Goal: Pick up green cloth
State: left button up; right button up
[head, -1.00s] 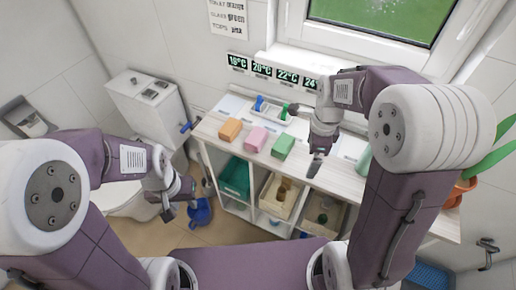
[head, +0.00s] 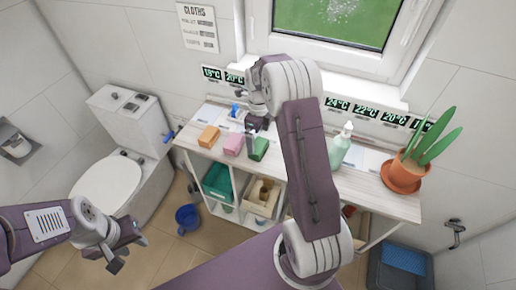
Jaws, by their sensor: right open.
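The green cloth (head: 260,149) is a small folded block on the white cart top, to the right of a pink block. My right gripper (head: 251,141) points down just above and beside the green cloth, at its left side. It is open, and its fingers partly cover the cloth's left edge; I cannot tell whether they touch it. My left gripper (head: 122,258) hangs over the floor at the lower left, away from the cart. Its jaws are too unclear to read.
A pink cloth (head: 233,144) and an orange cloth (head: 208,136) sit to the left on the cart. A pale green pump bottle (head: 341,147) and a potted plant (head: 403,172) stand to the right. A toilet (head: 108,183) and blue bucket (head: 188,218) are at left.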

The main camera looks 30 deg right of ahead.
aim_at(259, 145)
jog(key=f, duration=0.4)
jog(key=shift+s+f+p, duration=0.2)
jog(key=shift+p, duration=0.15)
jog(key=shift+f, duration=0.5)
jog(key=c, duration=1.3)
jog(key=shift+r, duration=0.1)
notch_tip(259, 145, up, 4)
jog(key=shift+w+b, duration=0.15)
jog(key=shift+b, duration=0.15)
jog(key=s+d+r, duration=0.1)
jog(key=s+r, duration=0.1)
jog(key=s, duration=0.1)
jog(key=s+d+r+b, duration=0.1)
jog(key=s+d+r, duration=0.1)
jog(key=s, duration=0.2)
jog(key=s+d+r, duration=0.1)
jog(key=s+r, duration=0.2)
jog(key=s, duration=0.1)
jog(key=shift+d, duration=0.25)
